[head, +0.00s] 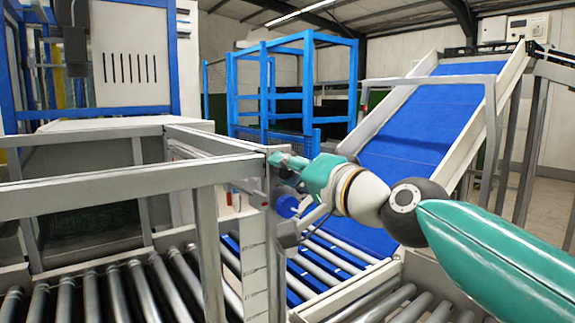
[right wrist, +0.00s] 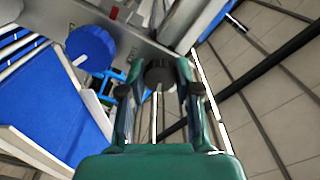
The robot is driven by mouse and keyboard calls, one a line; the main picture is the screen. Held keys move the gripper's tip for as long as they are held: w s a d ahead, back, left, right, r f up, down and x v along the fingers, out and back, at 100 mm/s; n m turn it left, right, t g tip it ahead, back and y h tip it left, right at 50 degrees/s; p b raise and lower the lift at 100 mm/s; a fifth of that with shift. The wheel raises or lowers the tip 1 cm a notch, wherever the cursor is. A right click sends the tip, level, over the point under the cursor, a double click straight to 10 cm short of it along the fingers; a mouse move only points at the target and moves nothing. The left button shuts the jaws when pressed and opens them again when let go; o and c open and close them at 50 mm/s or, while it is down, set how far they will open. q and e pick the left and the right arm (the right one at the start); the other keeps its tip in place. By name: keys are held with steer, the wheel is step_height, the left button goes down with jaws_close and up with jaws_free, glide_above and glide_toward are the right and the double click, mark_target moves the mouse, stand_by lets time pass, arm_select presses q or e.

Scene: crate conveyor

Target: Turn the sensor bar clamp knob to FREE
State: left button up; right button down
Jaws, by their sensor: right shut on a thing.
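A dark round knob (right wrist: 160,72), which I take for the sensor bar clamp knob, sits on a grey metal plate in the right wrist view. My right gripper (right wrist: 159,80) has its two fingers on either side of the knob and is shut on it. In the head view my right gripper (head: 280,160) reaches in from the right to the end of the grey frame; the knob is hidden there by the fingers and frame. No FREE marking is readable, so the knob's setting cannot be told. My left gripper is not in view.
A round blue part (head: 287,203) sits just below my right gripper; it also shows in the right wrist view (right wrist: 90,47). A grey rail (head: 130,182) crosses at left above rollers (head: 110,290). A blue sloping belt (head: 415,125) rises behind my right arm.

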steer(key=m+p, duration=0.1)
steer(key=m, duration=0.3)
steer(key=shift+w+d+m, duration=0.1)
steer(key=shift+m, duration=0.3)
stand_by(0.4)
steer(key=c, duration=0.8)
jaws_free()
steer(key=shift+f, duration=0.1)
steer(key=v, duration=1.2)
